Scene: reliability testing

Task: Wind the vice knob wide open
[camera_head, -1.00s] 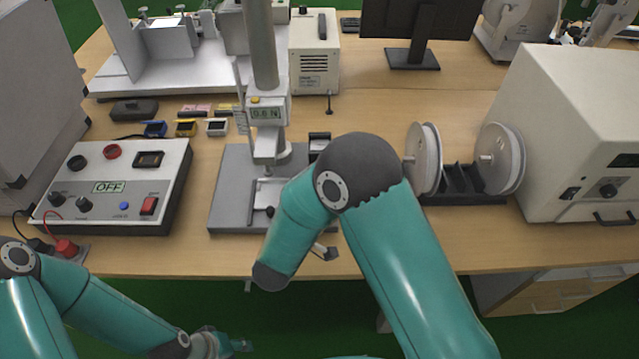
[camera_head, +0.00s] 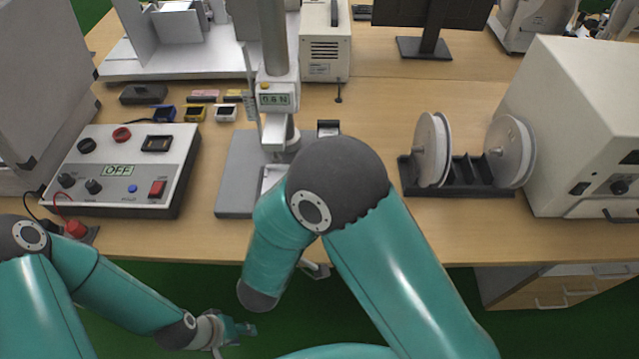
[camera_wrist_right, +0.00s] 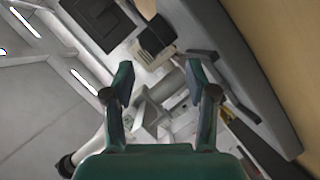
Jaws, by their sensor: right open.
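The vice (camera_head: 271,176) is a pale metal part on the grey base plate (camera_head: 234,180) of the force tester, under its column. My right arm covers much of it in the head view, and I cannot make out its knob. My right gripper (camera_wrist_right: 162,85) is open in the right wrist view. Grey and white metal parts show between and beyond its fingers; I cannot tell which is the knob. In the head view this gripper is mostly hidden behind my right arm. My left gripper (camera_head: 240,330) is low, in front of the table, away from the vice; its finger opening is unclear.
The tester's gauge (camera_head: 275,99) reads 0.6 N. A control box (camera_head: 125,195) marked OFF stands to the left. A spool holder (camera_head: 458,190) and a white cabinet (camera_head: 585,120) stand to the right. Bare tabletop (camera_head: 375,105) lies behind the spools.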

